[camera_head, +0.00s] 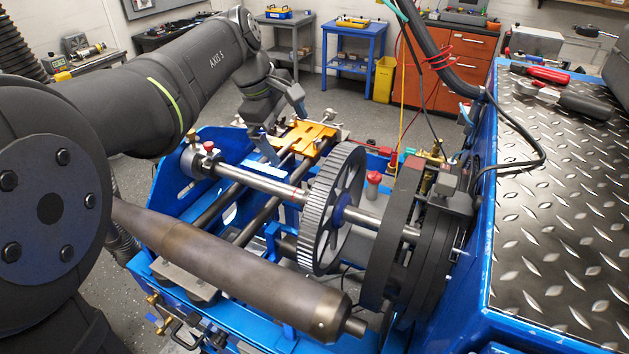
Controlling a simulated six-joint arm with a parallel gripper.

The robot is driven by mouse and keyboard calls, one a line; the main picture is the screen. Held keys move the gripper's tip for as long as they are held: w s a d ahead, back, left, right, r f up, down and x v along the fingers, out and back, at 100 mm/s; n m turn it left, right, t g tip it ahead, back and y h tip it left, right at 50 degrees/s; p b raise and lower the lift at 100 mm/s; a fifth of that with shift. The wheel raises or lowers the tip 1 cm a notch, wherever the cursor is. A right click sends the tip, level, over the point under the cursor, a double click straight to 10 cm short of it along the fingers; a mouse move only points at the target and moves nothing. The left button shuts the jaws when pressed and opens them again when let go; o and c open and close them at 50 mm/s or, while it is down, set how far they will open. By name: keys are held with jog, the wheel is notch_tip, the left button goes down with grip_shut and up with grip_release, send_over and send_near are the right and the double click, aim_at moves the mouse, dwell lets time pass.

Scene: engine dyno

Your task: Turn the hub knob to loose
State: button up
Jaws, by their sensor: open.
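A small red-topped knob (208,146) stands on the collar at the left end of the steel shaft (260,184). A second red-topped knob (374,179) stands upright just right of the big toothed wheel (331,208). I cannot tell for sure which one is the hub knob, and no loose marking is readable. My gripper (284,130) is open above the far side of the rig, near the orange plate. It is right of the first knob and left of the second, apart from both. Nothing shows between its fingers.
The orange plate (306,137) lies close to my gripper. The brown cylinder (230,264) crosses the front of the rig. Black discs (392,240) and hanging cables (425,45) stand at right, beside the diamond-plate bench (560,190) with tools on it.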

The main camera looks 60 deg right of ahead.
jog(key=shift+v, duration=1.15)
jog(key=shift+c, duration=0.4)
